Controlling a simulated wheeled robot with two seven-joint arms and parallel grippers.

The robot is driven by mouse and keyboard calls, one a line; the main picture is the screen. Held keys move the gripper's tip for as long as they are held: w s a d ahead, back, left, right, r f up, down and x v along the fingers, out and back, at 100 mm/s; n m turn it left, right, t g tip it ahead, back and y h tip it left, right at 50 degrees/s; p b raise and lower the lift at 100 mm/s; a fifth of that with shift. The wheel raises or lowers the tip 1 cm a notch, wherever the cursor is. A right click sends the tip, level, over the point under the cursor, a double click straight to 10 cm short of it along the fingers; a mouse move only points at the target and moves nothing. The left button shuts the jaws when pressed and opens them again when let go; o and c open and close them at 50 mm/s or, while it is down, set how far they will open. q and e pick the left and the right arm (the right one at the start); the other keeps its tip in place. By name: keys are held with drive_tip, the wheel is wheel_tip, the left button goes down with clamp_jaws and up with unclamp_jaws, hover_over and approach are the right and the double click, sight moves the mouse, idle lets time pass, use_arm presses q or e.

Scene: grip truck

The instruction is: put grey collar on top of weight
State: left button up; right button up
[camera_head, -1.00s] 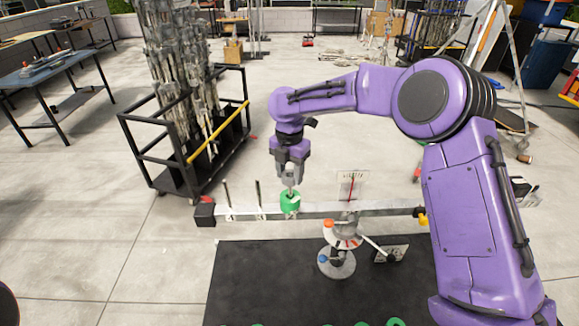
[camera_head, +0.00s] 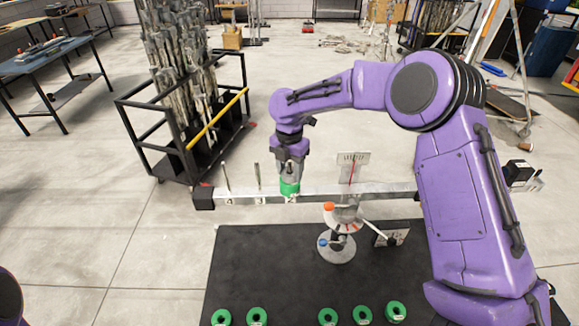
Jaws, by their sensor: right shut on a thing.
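A green weight (camera_head: 289,187) sits on the balance beam (camera_head: 325,192), around a peg. My right gripper (camera_head: 290,178) is directly above it, pointing down, with its fingertips close to the top of the weight. It is shut on a small grey thing, likely the grey collar, which its fingers mostly hide. I cannot tell whether the collar touches the weight. My left gripper is not in view.
Bare pegs (camera_head: 258,177) stand on the beam to the left. A balance stand (camera_head: 337,248) carries the beam above a black mat (camera_head: 262,265). Several green rings (camera_head: 257,316) lie along the mat's front. A black cart (camera_head: 185,160) with metal rods stands behind left.

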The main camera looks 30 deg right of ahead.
idle(0.3)
drive_tip(key=o, duration=1.4)
drive_tip(key=shift+c, duration=0.2)
wheel_tip(320, 180, up, 10)
drive_tip(key=shift+r+b, duration=0.25)
drive_tip(key=shift+b, duration=0.8)
